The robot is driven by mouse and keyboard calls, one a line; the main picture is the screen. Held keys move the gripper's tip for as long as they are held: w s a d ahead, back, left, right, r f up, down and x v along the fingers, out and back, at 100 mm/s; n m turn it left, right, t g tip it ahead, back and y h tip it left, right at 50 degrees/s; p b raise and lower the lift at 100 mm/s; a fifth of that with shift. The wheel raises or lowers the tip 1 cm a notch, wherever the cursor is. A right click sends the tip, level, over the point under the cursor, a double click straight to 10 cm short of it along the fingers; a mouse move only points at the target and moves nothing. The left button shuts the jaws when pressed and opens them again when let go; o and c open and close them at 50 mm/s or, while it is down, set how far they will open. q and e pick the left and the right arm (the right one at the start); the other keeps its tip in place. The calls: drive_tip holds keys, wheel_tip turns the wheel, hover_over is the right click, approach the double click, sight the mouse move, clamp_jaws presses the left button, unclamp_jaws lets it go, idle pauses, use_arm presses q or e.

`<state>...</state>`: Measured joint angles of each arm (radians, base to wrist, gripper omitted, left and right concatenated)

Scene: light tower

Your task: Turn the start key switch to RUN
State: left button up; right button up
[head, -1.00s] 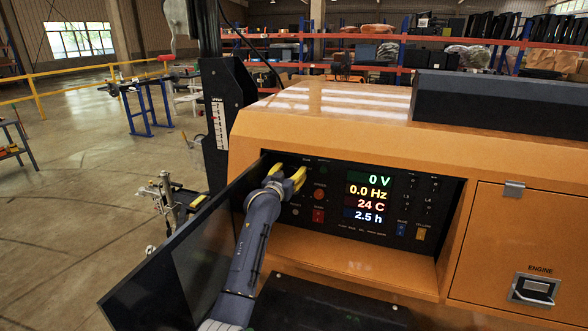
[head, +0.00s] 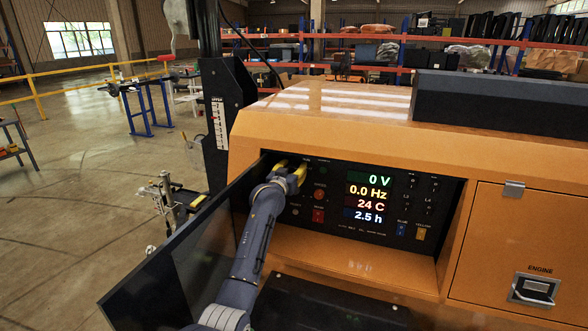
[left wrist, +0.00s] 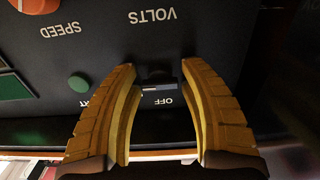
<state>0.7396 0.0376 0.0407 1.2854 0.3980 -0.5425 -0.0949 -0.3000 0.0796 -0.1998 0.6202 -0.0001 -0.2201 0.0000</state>
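The start key switch (left wrist: 160,86) is a small dark knob with a grey edge on the black control panel (left wrist: 215,25). In the left wrist view the panel appears upside down, with the word OFF beside the switch. My left gripper (left wrist: 161,66) is open, its two yellow fingers on either side of the switch, with a visible gap to each finger. In the head view my left gripper (head: 290,169) is at the panel's upper left and hides the switch. My right gripper is not in view.
The panel sits recessed in an orange housing (head: 330,110), with an open dark door (head: 165,265) at left. A display (head: 368,197) reads 0 V and 0.0 Hz. A red button (head: 319,194) is right of the gripper. A green button (left wrist: 78,82) lies near the fingers.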

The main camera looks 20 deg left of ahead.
use_arm(q)
clamp_jaws()
idle(0.3)
drive_tip(key=n, duration=0.4)
drive_tip(key=shift+n, duration=2.3)
drive_tip(key=shift+o, duration=2.1)
unclamp_jaws()
